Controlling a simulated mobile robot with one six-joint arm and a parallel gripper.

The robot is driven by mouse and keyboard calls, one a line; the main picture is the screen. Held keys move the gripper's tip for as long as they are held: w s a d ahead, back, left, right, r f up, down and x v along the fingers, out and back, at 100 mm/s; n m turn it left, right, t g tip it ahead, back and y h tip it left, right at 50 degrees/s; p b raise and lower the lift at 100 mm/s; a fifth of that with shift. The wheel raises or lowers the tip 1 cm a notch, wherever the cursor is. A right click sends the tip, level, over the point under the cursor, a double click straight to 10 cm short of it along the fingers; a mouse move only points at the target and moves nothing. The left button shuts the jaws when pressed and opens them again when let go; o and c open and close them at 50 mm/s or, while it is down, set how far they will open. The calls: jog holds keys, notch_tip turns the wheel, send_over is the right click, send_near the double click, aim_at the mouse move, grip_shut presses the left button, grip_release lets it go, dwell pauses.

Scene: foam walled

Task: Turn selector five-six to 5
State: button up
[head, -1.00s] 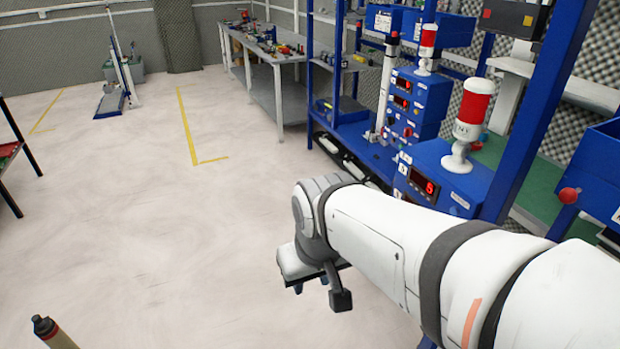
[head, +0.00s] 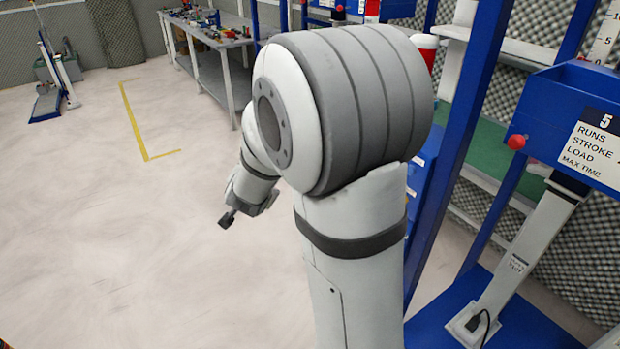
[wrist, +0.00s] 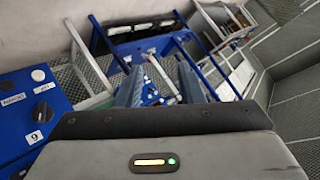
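The knob's setting is too small to read. My gripper (wrist: 160,76) shows two blue-grey fingers standing apart with nothing clear between them. It is well to the right of that box in the picture.
A blue frame at the right holds a sign (head: 592,150) reading 5, RUNS, STROKE, LOAD, MAX TIME, beside a red ball knob (head: 516,142). My arm hides most of the blue boxes behind it. A workbench (head: 205,40) stands at the back.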

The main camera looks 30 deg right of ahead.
jog(key=s+d+f+m+g+h, duration=0.2)
jog(key=d+f+m+g+h, duration=0.1)
jog(key=d, duration=0.4)
jog(key=s+d+f+m+g+h+b, duration=0.1)
jog(key=s+d+f+m+g+h, duration=0.2)
jog(key=d+h, duration=0.3)
jog(key=s+d+f+m+g+h+b, duration=0.1)
jog(key=s+d+f+m+g+h, duration=0.1)
jog(key=d, duration=0.8)
notch_tip(320, 180, down, 3)
jog(key=m+g+h, duration=0.1)
jog(key=m+h, duration=0.2)
jog(key=shift+s+d+r, duration=0.2)
jog(key=shift+c, duration=0.3)
